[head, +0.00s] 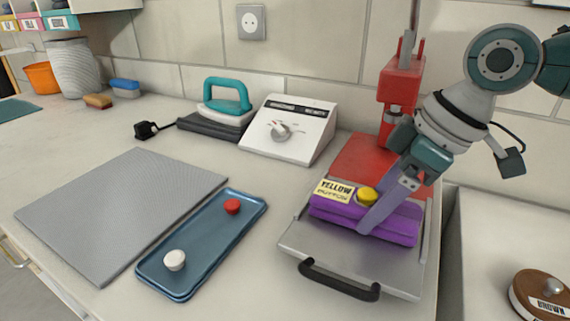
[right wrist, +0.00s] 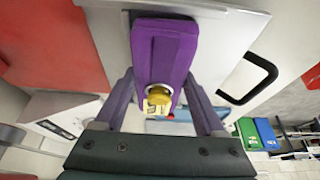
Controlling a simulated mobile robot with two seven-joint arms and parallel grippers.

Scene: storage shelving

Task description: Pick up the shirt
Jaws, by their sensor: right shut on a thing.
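The purple folded shirt (head: 325,210) lies on the metal plate of a red press. It carries a yellow button (head: 367,196) and a card reading "YELLOW BUTTON" (head: 336,190). My right gripper (head: 366,224) reaches down from the upper right and is shut on the shirt near its middle. In the right wrist view the shirt (right wrist: 164,45) runs between the two fingers of the gripper (right wrist: 160,88), with the yellow button (right wrist: 159,92) facing the camera. My left gripper is not in view.
The red press (head: 402,82) stands behind the shirt, and its metal plate (head: 315,245) has a black handle (head: 338,280) in front. A blue tray (head: 200,243) with a red button (head: 232,206) and a white button (head: 175,260) lies left. A grey mat (head: 115,210) is mostly bare.

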